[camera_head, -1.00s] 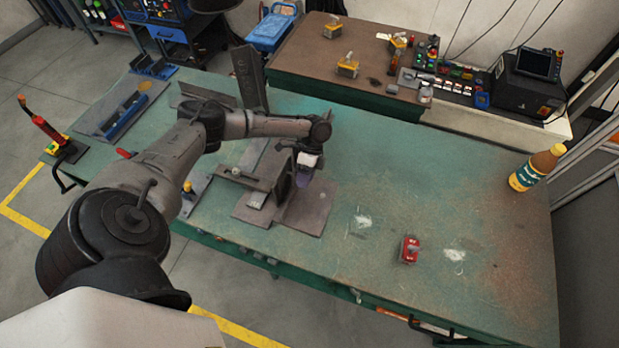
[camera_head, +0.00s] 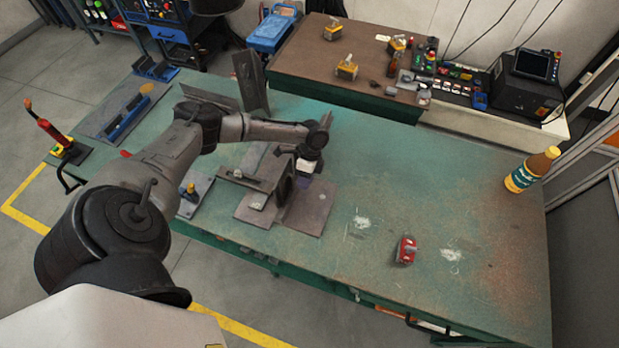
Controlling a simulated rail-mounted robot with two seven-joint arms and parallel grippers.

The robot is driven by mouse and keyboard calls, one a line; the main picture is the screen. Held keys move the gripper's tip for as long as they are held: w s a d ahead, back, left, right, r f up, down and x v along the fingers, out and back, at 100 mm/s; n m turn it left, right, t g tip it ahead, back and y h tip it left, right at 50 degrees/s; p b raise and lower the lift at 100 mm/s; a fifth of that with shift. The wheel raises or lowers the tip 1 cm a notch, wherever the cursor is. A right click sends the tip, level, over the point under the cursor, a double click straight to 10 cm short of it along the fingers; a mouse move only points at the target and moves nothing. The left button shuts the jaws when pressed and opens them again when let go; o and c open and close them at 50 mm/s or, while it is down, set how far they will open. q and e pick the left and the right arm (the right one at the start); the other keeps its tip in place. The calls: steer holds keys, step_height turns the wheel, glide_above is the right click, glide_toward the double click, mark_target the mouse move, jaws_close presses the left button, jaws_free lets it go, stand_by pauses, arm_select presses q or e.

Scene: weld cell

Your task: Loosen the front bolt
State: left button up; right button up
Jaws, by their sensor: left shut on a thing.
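The welding fixture (camera_head: 268,212) is a dark metal base with upright plates and a bar, on the green table. My left gripper (camera_head: 304,176) points down beside the right face of the upright plate (camera_head: 283,187). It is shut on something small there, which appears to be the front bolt. The jaws and the plate hide the bolt itself, so I cannot see its thread or how far it stands out. My right gripper is not in view.
A tall dark plate (camera_head: 251,82) stands behind my left forearm. A small clamp block (camera_head: 190,196) lies left of the fixture.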

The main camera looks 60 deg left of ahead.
arm_select(q)
steer(key=shift+t+y+p, duration=1.1)
steer(key=shift+t+p, duration=0.1)
steer(key=shift+p, duration=1)
steer(key=shift+r+t+y+p, duration=0.1)
steer(key=shift+t+y+p, duration=1.6)
steer(key=shift+p, duration=1.05)
steer(key=shift+d+t+y+p, duration=0.1)
steer(key=shift+t+y+p, duration=0.2)
steer(key=shift+t+p, duration=0.35)
steer(key=shift+t+y, duration=0.4)
steer(key=shift+t, duration=0.15)
steer(key=shift+t+y, duration=0.4)
steer(key=shift+t, duration=0.1)
